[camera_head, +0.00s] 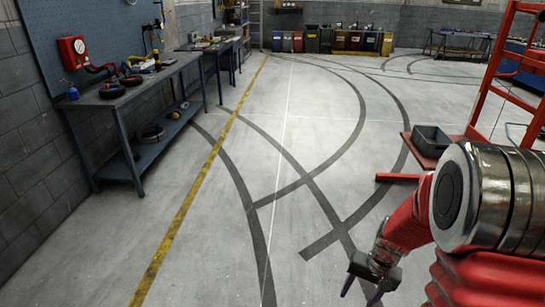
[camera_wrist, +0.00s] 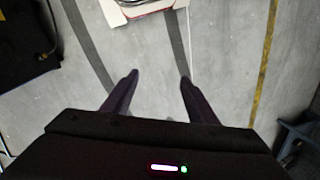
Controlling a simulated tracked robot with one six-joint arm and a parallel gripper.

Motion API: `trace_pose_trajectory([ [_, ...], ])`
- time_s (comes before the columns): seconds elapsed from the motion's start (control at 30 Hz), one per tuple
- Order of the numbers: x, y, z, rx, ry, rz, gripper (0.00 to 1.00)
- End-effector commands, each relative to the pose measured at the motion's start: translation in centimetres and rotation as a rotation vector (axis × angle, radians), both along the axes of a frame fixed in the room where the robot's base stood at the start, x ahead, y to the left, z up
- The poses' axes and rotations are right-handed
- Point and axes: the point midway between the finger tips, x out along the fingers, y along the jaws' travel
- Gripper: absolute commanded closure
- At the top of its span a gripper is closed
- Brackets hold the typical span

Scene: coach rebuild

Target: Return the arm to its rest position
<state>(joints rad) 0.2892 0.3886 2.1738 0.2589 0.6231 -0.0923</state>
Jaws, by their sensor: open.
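My arm, red with metal rings, reaches in from the right edge of the head view. My gripper (camera_head: 362,291) hangs low over the grey concrete floor at the lower right of that view. In the wrist view my gripper (camera_wrist: 157,76) shows two dark fingers spread apart with bare floor between them. It is open and holds nothing. No object touches the fingers.
A workbench (camera_head: 150,88) with tools stands along the left wall. A yellow floor line (camera_head: 196,190) runs beside it. The middle floor is clear.

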Motion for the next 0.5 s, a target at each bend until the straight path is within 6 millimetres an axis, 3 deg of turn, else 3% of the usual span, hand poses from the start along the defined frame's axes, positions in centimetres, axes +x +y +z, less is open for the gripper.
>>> trace_pose_trajectory([
  [0.1, -1.3, 0.9, 2.7, -0.01, -0.001, 0.03, 0.47],
  [0.5, -6.0, 3.1, 9.7, -0.06, -0.011, 0.12, 0.47],
])
